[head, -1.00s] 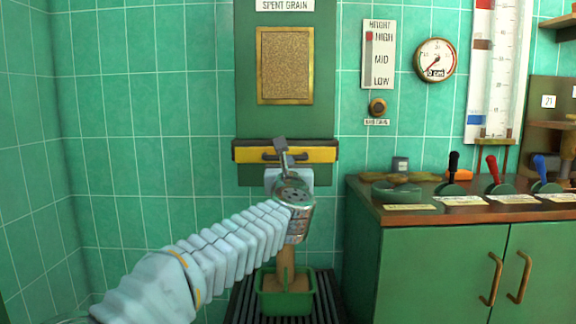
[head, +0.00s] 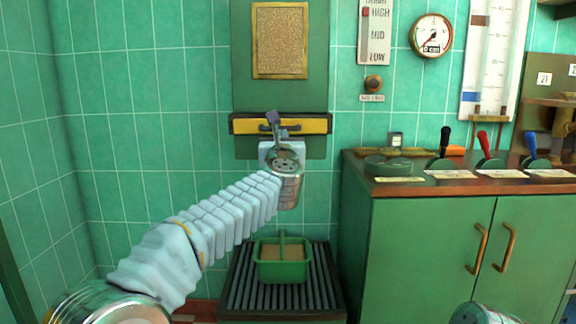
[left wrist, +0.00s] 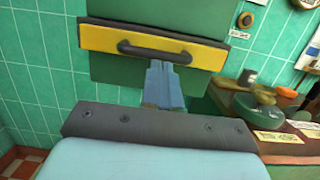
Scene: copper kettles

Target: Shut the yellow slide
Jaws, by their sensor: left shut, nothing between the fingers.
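The yellow slide (head: 312,126) is a wide flat bar with a dark handle, set across the green chute panel (head: 245,60). It also shows in the left wrist view (left wrist: 205,55), its handle (left wrist: 135,50) facing me. My left gripper (head: 273,120) is shut and empty, its fingers pointing at the slide by the handle. In the left wrist view its blue fingertips (left wrist: 161,66) overlap the slide's lower edge, just below the handle. I cannot tell whether they touch. A green bucket (head: 283,271) holding grain stands below; no grain stream shows. My right gripper is out of view.
The bucket stands on a dark slatted grate (head: 237,292). A green cabinet (head: 430,240) with a wooden top is at the right, bearing black, red and blue levers (head: 488,150). Bare green tiled wall lies left of the slide.

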